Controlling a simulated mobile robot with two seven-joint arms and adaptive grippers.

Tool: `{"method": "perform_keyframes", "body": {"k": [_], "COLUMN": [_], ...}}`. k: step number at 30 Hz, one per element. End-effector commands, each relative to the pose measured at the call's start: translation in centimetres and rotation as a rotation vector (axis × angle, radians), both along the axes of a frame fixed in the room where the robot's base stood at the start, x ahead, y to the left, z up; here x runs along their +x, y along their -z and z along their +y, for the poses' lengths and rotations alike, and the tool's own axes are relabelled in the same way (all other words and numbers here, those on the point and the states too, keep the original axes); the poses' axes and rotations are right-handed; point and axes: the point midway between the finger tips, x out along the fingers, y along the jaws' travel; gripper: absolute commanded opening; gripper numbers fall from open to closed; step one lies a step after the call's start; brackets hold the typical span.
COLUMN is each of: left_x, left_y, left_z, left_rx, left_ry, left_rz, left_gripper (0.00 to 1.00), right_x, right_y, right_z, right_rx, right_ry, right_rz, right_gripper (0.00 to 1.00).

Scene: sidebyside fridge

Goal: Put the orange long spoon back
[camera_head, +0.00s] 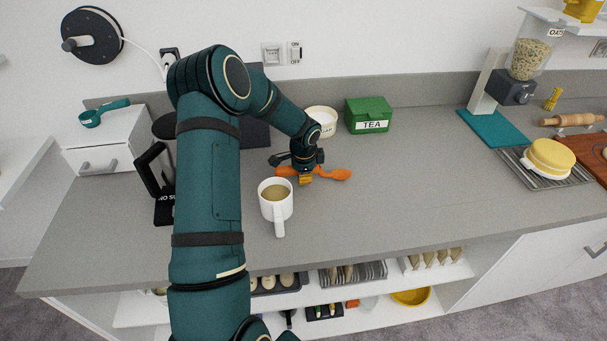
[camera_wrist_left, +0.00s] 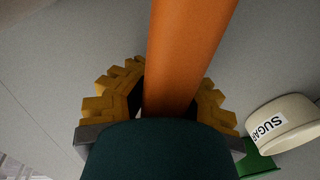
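The orange long spoon (camera_head: 335,174) lies crosswise at my left gripper (camera_head: 305,179), over the counter behind the white mug. Its wider end points right. In the left wrist view the orange handle (camera_wrist_left: 185,50) passes between the yellow finger pads of my left gripper (camera_wrist_left: 170,100), which sit close on both sides of it. The gripper looks shut on the spoon. I cannot tell whether the spoon touches the counter. My right gripper is in neither view.
A white mug (camera_head: 276,204) with a drink stands just in front of the spoon. The sugar pot (camera_head: 322,119) and green tea box (camera_head: 368,113) stand behind. A teal scoop (camera_head: 105,112) lies on white drawers (camera_head: 103,153) at left. The counter's middle right (camera_head: 420,185) is clear.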

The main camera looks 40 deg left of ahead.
Motion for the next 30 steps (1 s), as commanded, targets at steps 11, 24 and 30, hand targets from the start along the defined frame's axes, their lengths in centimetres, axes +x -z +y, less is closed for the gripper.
{"method": "perform_keyframes", "body": {"k": [11, 24, 30], "left_x": [0.02, 0.02, 0.01], "left_y": [0.06, 0.51, 0.68], "left_z": [0.02, 0.02, 0.02], "left_rx": [0.001, 0.001, 0.001], "left_ry": [0.000, 0.000, 0.000], "left_rz": [-0.001, -0.001, -0.001], "left_gripper": [0.00, 0.00, 0.22], "right_x": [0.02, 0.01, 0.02], "right_y": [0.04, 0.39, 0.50], "right_z": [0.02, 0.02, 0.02], "right_rx": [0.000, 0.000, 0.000], "right_ry": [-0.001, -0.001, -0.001], "right_rz": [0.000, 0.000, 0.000], "right_gripper": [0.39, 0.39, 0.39]}}
